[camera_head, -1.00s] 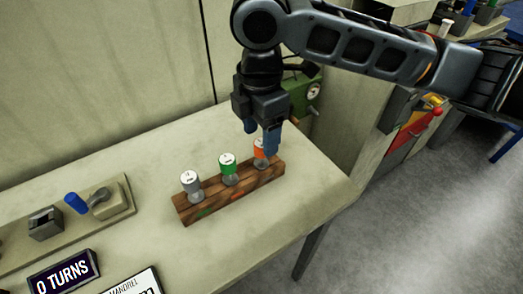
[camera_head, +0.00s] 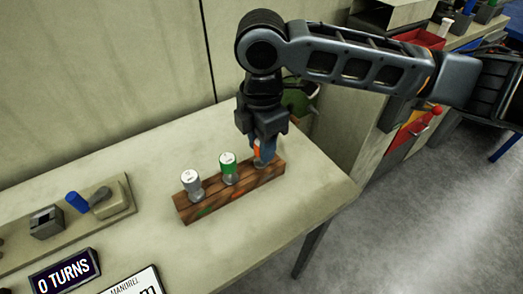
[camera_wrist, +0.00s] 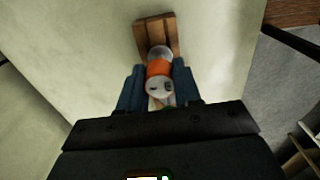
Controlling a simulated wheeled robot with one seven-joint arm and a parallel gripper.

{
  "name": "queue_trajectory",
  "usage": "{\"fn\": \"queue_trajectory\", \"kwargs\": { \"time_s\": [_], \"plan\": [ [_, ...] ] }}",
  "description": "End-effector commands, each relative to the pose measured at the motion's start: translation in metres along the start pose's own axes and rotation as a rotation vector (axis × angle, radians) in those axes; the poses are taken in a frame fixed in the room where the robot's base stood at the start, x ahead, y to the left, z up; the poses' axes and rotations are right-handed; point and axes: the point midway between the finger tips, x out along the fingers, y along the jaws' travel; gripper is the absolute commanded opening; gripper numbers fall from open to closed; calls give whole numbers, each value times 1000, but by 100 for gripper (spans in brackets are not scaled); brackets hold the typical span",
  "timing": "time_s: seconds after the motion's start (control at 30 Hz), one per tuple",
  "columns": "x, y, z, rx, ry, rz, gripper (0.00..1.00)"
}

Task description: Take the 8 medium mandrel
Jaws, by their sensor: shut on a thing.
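A wooden rack (camera_head: 212,207) on the bench holds a row of mandrels with coloured bands. The grey mandrel (camera_head: 191,184) and the green mandrel (camera_head: 228,167) stand upright in it. The orange mandrel (camera_head: 257,150) is at the right end, mostly hidden by my gripper in the head view. My gripper (camera_head: 264,152) points down over that end, its blue fingers shut on the orange mandrel. In the wrist view the orange mandrel (camera_wrist: 159,69) lies between the fingers, above the rack (camera_wrist: 143,35). The number on its top is too small to read.
A fixture plate (camera_head: 125,207) with a blue-handled part stands at the left. A "0 TURNS" display (camera_head: 66,273) and a white card reading "MANDREL" (camera_head: 132,283) lie in front. A green machine (camera_head: 300,97) is behind my gripper. The bench right of the rack is clear.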

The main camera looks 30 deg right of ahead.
Motion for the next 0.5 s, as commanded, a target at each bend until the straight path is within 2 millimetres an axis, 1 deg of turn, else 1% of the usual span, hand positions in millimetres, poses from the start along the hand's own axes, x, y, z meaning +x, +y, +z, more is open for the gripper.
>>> {"fn": "queue_trajectory", "kwargs": {
  "time_s": [0.03,0.17,0.5],
  "plan": [
    [0,0,0,0,0,0,14],
    [0,0,0,0,0,0,2],
    [-4,0,0,0,0,1,1]
  ]
}}
